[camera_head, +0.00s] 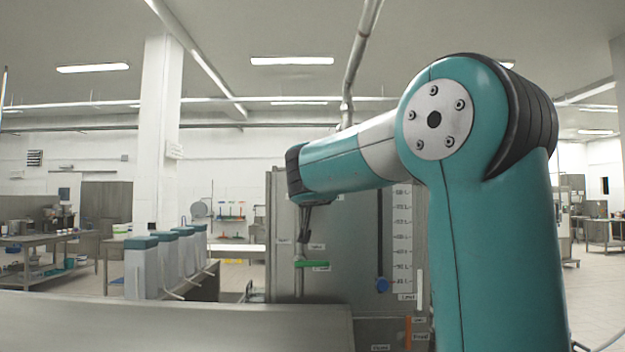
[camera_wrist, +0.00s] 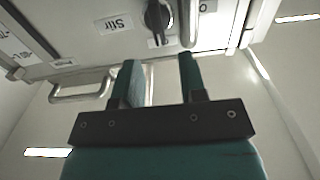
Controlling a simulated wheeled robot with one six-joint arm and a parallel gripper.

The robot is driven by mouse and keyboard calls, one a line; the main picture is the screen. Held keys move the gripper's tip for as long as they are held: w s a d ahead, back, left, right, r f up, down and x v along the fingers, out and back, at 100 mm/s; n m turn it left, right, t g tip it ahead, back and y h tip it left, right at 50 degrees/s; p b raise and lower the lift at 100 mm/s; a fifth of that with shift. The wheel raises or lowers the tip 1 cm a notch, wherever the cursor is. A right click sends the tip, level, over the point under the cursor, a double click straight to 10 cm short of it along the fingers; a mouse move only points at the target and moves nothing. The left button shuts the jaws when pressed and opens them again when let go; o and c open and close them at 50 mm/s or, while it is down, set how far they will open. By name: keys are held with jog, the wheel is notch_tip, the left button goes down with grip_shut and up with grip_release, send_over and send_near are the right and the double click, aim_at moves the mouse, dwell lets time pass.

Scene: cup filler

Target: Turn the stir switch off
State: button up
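In the wrist view, the stir switch (camera_wrist: 158,18) is a dark round knob on a pale panel at the top edge. A "Stir" label (camera_wrist: 118,24) is to its left and an "O" mark is to its right. I cannot tell for sure which way the knob points. My gripper (camera_wrist: 158,60) is open, with two teal fingers apart and nothing between them. The fingertips are just below the knob in the picture and do not appear to touch it. In the head view, my gripper (camera_head: 305,222) is small and in front of the grey machine; the switch cannot be made out there.
The grey machine (camera_head: 340,235) carries a green handle (camera_head: 312,264), a blue slider knob (camera_head: 382,285) beside a scale, and an orange lever (camera_head: 408,333). In the wrist view, a metal bar handle (camera_wrist: 80,92) is left of the fingers. Several teal-lidded containers (camera_head: 140,270) stand at left.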

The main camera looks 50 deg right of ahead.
jog(key=shift+p+x, duration=1.05)
jog(key=shift+x, duration=1.8)
jog(key=shift+a, duration=0.1)
grip_shut()
